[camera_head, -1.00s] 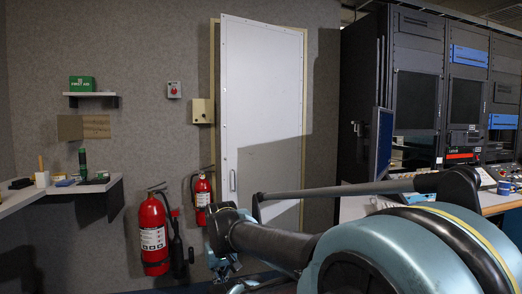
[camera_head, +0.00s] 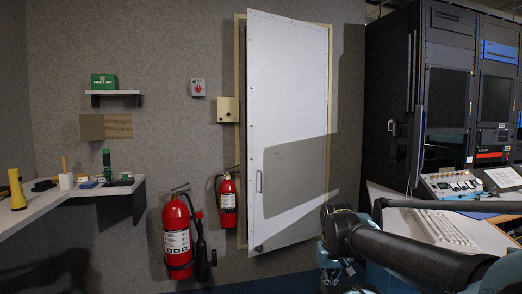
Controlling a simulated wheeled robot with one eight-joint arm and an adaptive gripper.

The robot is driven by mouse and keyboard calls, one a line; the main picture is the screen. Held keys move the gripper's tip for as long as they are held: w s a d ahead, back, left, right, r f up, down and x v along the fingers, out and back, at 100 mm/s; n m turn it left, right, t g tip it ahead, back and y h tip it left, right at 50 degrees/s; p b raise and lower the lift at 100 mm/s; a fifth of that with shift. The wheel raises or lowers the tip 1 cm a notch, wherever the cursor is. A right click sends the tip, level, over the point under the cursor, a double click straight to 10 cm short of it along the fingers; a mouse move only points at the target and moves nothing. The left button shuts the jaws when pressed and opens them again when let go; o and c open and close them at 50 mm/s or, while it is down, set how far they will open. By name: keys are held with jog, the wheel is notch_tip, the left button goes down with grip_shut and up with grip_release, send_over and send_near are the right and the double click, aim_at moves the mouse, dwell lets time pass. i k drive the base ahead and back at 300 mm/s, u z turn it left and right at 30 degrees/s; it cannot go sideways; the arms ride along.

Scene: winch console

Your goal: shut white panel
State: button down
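The white panel (camera_head: 287,90) is a tall door-like sheet with rivets along its edges, in the middle of the head view. It stands ajar: its left edge is swung out from the beige frame (camera_head: 240,60), and its right edge lies close to the wall. A small bar handle (camera_head: 259,181) is on its lower left. My arm reaches in from the lower right, in front of the panel's lower right corner. My gripper (camera_head: 334,274) seems to hang at the arm's end, partly hidden; its fingers cannot be made out.
A large fire extinguisher (camera_head: 177,240) and a smaller one (camera_head: 228,203) hang left of the panel. A shelf (camera_head: 50,205) with small items is at left. A black rack (camera_head: 390,110) and a desk with a keyboard (camera_head: 443,228) are at right.

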aim_at(288, 58)
jog(key=z, duration=0.1)
jog(key=i, duration=1)
jog(key=u, duration=0.1)
